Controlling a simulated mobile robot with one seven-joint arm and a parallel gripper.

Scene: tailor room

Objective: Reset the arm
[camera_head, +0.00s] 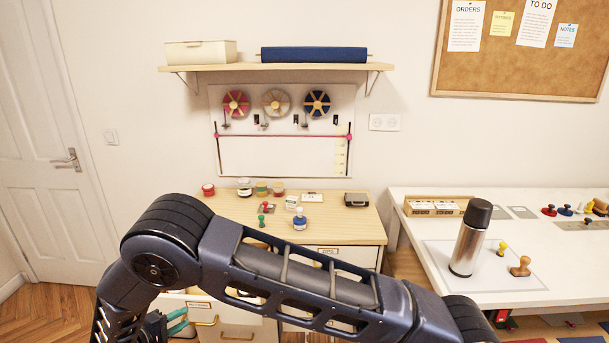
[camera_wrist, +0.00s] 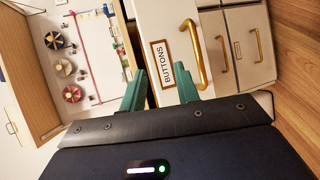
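My arm (camera_head: 290,270) stretches across the lower half of the head view, bent at a dark joint on the left. My gripper (camera_wrist: 158,76) shows in the wrist view with its two green fingers apart and nothing held between them. The fingers are close to a white drawer front (camera_wrist: 165,18) with a "BUTTONS" label and a brass handle (camera_wrist: 192,45); whether they touch it I cannot tell. In the head view, only part of the green fingers (camera_head: 176,322) shows at the lower left, beside the drawers.
A wooden-topped cabinet (camera_head: 345,222) bears stamps, jars and small boxes; a drawer below appears pulled out, partly hidden by my arm. On the right, a white table (camera_head: 420,198) holds a steel flask (camera_head: 468,246) and stamps. A shelf (camera_head: 275,67) hangs above.

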